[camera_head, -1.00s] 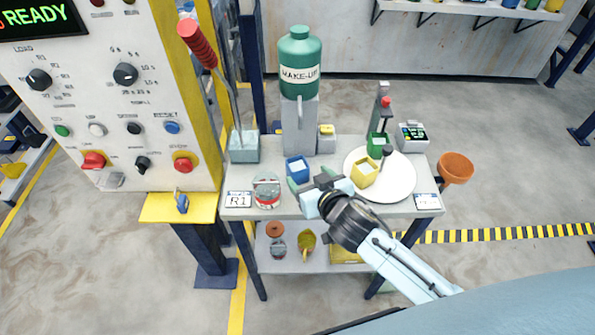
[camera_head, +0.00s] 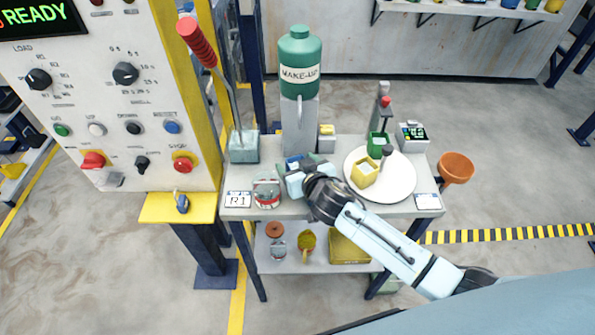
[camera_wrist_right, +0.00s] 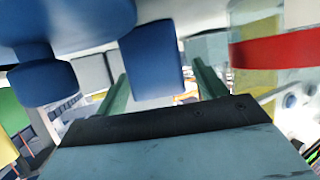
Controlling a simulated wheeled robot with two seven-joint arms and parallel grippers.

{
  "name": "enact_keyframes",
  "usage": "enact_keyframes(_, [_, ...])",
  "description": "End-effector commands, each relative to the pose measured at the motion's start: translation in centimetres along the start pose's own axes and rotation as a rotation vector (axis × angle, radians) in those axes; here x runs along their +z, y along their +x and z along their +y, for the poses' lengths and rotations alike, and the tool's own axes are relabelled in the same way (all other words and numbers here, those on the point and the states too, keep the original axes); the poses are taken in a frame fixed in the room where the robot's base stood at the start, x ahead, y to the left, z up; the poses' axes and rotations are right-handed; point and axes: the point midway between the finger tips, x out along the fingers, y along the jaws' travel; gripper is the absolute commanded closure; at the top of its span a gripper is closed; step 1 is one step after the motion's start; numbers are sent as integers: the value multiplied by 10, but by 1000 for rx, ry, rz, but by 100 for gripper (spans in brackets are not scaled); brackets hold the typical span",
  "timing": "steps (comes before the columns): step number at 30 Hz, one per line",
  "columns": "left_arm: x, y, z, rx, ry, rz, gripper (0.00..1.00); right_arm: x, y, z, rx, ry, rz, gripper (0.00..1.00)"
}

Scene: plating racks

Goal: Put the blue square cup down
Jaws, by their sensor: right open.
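The blue square cup (camera_head: 294,160) is on the grey table, left of the white round plate (camera_head: 404,188). My right gripper (camera_head: 294,170) is in front of it and hides most of it in the head view. In the right wrist view the blue cup (camera_wrist_right: 152,60) shows between the two green fingers, which are apart. The right gripper (camera_wrist_right: 160,88) is open. I cannot tell whether a finger touches the cup. My left gripper is not in view.
A red-and-white can (camera_head: 267,192) stands to the left. The grey stand with the green bottle (camera_head: 299,62) rises behind. A yellow cup (camera_head: 364,173) and a green cup (camera_head: 377,146) are at the plate.

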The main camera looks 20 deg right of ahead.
Motion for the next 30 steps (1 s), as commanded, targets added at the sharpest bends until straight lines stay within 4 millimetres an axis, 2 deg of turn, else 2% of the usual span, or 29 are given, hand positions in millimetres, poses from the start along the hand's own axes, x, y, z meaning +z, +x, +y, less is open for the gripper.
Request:
enact_keyframes(1, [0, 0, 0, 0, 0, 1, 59, 0, 0, 0, 0, 0, 0, 29])
enact_keyframes(12, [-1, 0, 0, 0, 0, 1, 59, 0, 0, 0, 0, 0, -1, 78])
enact_keyframes(14, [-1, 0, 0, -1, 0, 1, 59, 0, 0, 0, 0, 0, 0, 83])
enact_keyframes(26, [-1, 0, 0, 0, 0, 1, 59, -5, -6, -1, 0, 1, 0, 83])
enact_keyframes(30, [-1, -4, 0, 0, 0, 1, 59, -25, -14, -1, 0, 1, 3, 83])
